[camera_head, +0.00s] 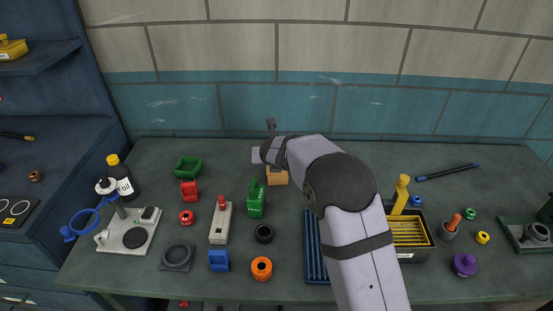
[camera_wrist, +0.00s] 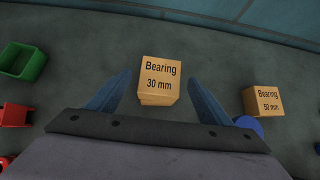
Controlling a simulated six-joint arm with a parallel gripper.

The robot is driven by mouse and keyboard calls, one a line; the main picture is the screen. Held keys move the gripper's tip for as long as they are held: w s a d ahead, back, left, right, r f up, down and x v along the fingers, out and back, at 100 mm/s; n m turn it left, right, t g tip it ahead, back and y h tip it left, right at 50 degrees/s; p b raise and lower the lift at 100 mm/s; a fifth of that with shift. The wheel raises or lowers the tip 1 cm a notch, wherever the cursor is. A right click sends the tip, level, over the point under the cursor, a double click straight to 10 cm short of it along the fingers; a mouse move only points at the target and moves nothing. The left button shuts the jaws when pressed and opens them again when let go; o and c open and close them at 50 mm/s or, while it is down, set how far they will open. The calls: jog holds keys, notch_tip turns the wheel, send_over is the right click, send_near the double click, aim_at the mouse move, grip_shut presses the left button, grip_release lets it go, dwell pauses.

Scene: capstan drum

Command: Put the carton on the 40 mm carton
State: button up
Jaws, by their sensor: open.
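A tan carton marked "Bearing 30 mm" (camera_wrist: 160,80) is between the fingers of my gripper (camera_wrist: 158,77) in the wrist view. The gripper is open, with a gap on each side of the carton. A narrow band shows under its labelled face; I cannot tell if this is its side or another carton below. A second carton marked "Bearing 50 mm" (camera_wrist: 264,99) stands to the right, beside something blue. No label reading 40 mm shows. In the head view, a tan carton (camera_head: 277,177) shows below my wrist, partly hidden by it.
A green bin (camera_head: 188,167), red block (camera_head: 189,190) and green part (camera_head: 256,200) stand left of the carton. A blue rack (camera_head: 316,260) and a tray of yellow rods (camera_head: 409,232) lie nearer and right. The tiled wall (camera_head: 230,105) closes the back.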

jog(key=v, duration=0.7)
jog(key=shift+s+r, duration=0.3)
jog(key=shift+s, duration=0.05)
jog(key=s+d+f+m+g+h, duration=0.1)
jog(key=s+d+f+m+g, duration=0.1)
jog(key=s+d+m, duration=0.6)
jog(key=s+d+f+m+g+h, duration=0.1)
jog(key=s+d+f+m+g, duration=0.15)
jog(key=s+d+m, duration=0.65)
jog(key=s+f+m+g+y, duration=0.1)
jog(key=s+f+m+g, duration=0.1)
jog(key=s+m, duration=0.7)
jog(key=s+f+m+g+y, duration=0.1)
jog(key=s+f+m+g, duration=0.1)
jog(key=s+m, duration=0.8)
